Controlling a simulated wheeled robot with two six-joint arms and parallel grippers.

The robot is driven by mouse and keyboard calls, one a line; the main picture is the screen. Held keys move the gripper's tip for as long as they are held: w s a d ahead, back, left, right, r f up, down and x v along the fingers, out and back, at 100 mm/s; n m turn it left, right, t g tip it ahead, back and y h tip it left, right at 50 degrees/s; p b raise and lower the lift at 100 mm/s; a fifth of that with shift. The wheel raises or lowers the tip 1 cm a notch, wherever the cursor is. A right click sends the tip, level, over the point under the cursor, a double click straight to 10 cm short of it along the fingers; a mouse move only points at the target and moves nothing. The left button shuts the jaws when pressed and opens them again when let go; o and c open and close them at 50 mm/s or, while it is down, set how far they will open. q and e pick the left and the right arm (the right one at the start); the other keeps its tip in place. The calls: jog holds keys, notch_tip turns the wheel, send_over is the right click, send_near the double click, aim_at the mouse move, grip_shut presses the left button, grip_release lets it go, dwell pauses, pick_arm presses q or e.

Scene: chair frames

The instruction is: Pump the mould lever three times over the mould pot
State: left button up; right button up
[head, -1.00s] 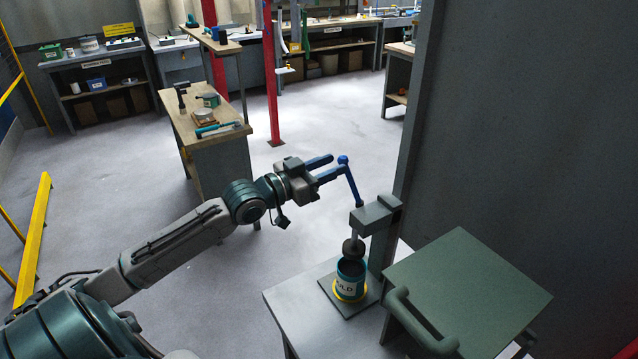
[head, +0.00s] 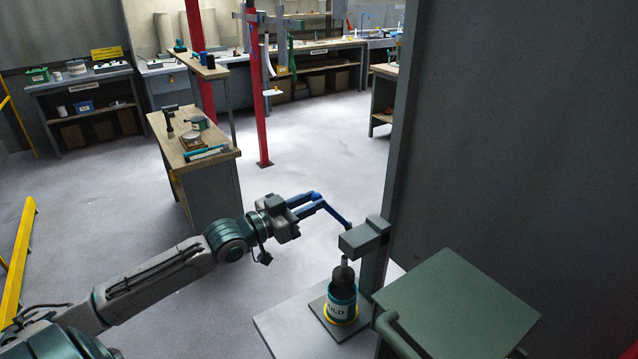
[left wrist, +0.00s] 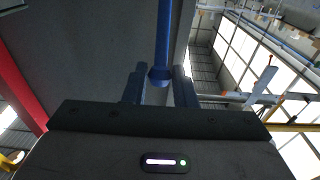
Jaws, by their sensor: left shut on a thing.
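The blue mould lever (head: 335,212) slopes up and left from the grey press head (head: 364,236). My left gripper (head: 312,201) has its blue fingers closed around the knob at the lever's upper end. In the left wrist view the knob (left wrist: 160,76) sits between the two fingers. Under the press head, the dark plunger (head: 344,274) reaches down into the mouth of the mould pot (head: 341,301). The teal pot has a white label and a yellow ring at its base. My right gripper is out of view.
The press stands on a grey table (head: 285,325). A green-topped cabinet with a handle (head: 460,305) is close on its right, and a dark wall (head: 520,130) rises behind. A wooden-topped bench (head: 190,145) stands farther back. The floor between is clear.

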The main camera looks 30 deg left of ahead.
pick_arm(q)
jog(key=shift+s+a+f+p, duration=0.3)
jog(key=shift+s+f+p, duration=0.15)
jog(key=shift+s+f, duration=0.2)
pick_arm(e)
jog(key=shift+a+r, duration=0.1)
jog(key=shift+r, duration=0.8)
pick_arm(q)
jog(key=shift+s+a+f, duration=0.3)
jog(key=shift+s+f, duration=0.45)
jog(key=shift+f, duration=0.25)
jog(key=shift+s+a+f, duration=0.3)
jog(key=shift+s+f, duration=0.45)
jog(key=shift+f, duration=0.2)
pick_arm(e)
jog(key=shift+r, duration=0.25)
pick_arm(q)
jog(key=shift+r, duration=0.1)
